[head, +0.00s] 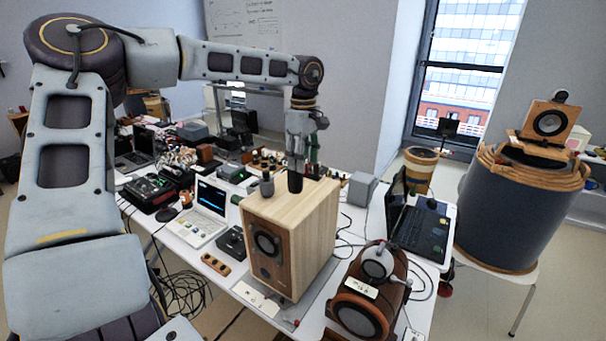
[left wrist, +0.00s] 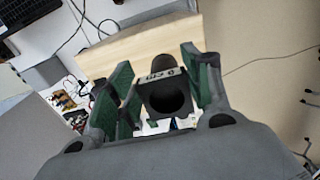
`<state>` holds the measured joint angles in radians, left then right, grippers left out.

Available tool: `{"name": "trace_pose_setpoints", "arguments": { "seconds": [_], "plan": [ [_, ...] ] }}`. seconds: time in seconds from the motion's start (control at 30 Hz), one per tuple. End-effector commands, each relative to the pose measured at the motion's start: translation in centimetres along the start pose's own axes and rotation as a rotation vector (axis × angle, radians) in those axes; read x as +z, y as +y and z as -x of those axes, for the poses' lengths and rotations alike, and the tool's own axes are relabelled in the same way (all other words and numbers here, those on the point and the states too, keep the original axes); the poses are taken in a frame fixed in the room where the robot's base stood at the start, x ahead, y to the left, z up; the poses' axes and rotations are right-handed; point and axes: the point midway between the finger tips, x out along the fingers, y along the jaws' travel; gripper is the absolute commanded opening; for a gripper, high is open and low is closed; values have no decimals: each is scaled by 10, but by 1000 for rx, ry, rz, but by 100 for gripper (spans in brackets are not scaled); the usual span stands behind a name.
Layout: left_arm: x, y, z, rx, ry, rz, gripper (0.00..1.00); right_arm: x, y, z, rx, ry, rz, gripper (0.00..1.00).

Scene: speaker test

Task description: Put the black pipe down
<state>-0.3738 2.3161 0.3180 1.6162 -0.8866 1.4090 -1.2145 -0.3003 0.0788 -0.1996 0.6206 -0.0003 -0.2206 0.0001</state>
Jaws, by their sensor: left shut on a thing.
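The black pipe (head: 295,183) is upright, held in my left gripper (head: 299,158) over the top of the light wooden speaker (head: 312,214). I cannot tell whether its lower end touches the wood. In the left wrist view the pipe's dark open end (left wrist: 167,97) shows between the green finger pads of my left gripper (left wrist: 165,85), with the speaker's wooden top (left wrist: 140,45) beyond it. The fingers are shut on the pipe. My right gripper is in neither view.
A small grey cup-like object (head: 267,186) stands on the speaker top, left of the pipe. A white laptop (head: 202,222), a black laptop (head: 425,226) and a brown round speaker (head: 355,312) crowd the table around the wooden speaker. Cables hang at the table's left edge.

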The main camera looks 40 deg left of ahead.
Motion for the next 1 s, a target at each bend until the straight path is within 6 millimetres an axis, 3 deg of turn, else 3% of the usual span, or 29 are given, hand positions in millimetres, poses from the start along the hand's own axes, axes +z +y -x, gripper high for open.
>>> {"name": "trace_pose_setpoints", "arguments": {
  "seconds": [0.17, 0.6, 1.0],
  "plan": [
    [0, 0, -5, -2, 0, 0, 22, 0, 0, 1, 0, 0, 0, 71],
    [0, 0, -48, -1, 1, 0, 22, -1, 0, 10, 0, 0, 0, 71],
    [0, 0, -51, 0, 0, 0, 22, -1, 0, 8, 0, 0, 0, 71]
  ]
}}
